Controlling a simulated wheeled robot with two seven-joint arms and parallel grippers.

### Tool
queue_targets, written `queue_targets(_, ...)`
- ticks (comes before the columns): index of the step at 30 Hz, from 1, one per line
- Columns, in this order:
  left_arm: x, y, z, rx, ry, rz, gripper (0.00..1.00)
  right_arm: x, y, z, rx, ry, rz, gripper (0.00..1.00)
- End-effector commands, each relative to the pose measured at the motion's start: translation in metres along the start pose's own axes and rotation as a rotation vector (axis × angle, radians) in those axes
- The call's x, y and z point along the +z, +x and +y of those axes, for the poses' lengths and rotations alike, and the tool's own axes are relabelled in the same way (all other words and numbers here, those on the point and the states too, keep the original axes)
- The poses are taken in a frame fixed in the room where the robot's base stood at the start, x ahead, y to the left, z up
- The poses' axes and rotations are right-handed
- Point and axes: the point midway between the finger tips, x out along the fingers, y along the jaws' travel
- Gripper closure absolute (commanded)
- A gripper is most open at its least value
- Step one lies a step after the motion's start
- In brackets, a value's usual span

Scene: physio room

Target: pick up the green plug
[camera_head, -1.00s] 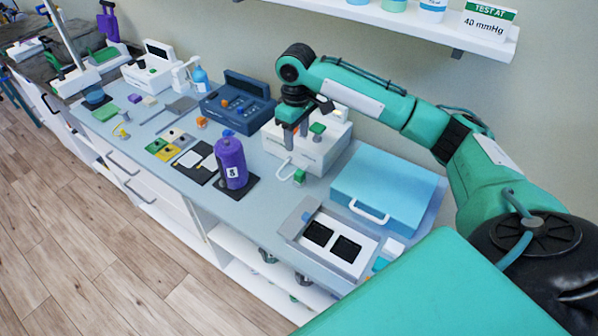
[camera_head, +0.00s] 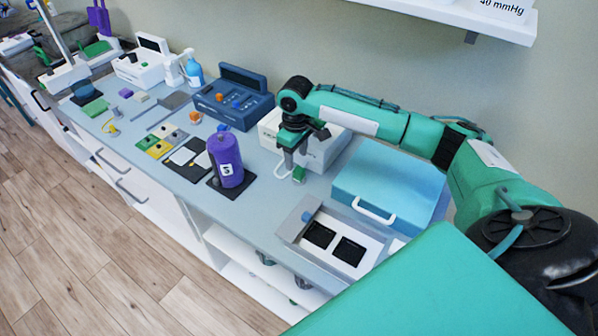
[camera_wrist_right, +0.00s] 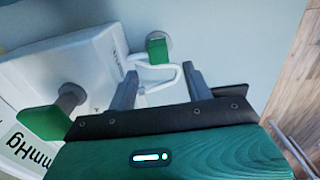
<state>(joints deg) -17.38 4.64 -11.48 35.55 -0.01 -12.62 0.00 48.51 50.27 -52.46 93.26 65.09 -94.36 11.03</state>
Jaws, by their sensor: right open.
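The green plug (camera_head: 298,174) is a small green block with a grey round part, on the counter in front of a white device (camera_head: 322,152). My right gripper (camera_head: 288,161) is just above and beside the plug in the head view. In the wrist view its two fingers (camera_wrist_right: 160,72) are apart, with the plug just beyond the tips, between their lines. Nothing is held. A second green piece (camera_wrist_right: 45,122) sits on the white device. My left gripper is not in view.
A light blue case (camera_head: 388,185) lies right of the plug. A grey-white tray with two black pads (camera_head: 320,235) is in front. A purple bottle (camera_head: 226,160) stands to the left, and a dark blue box (camera_head: 234,98) is behind it. A shelf (camera_head: 460,20) overhangs the wall.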

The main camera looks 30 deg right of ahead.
Motion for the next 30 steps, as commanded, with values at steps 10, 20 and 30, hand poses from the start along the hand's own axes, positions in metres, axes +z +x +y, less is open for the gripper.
queue_targets(10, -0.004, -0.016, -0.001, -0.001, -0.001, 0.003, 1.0, 0.004, 0.036, 0.002, -0.001, -0.001, -0.005, 0.49)
queue_targets(20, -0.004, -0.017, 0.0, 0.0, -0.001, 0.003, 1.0, 0.003, 0.058, 0.002, 0.001, -0.001, 0.0, 0.49)
queue_targets(30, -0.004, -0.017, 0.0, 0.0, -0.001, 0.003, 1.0, 0.003, 0.058, 0.002, 0.001, -0.002, 0.0, 0.88)
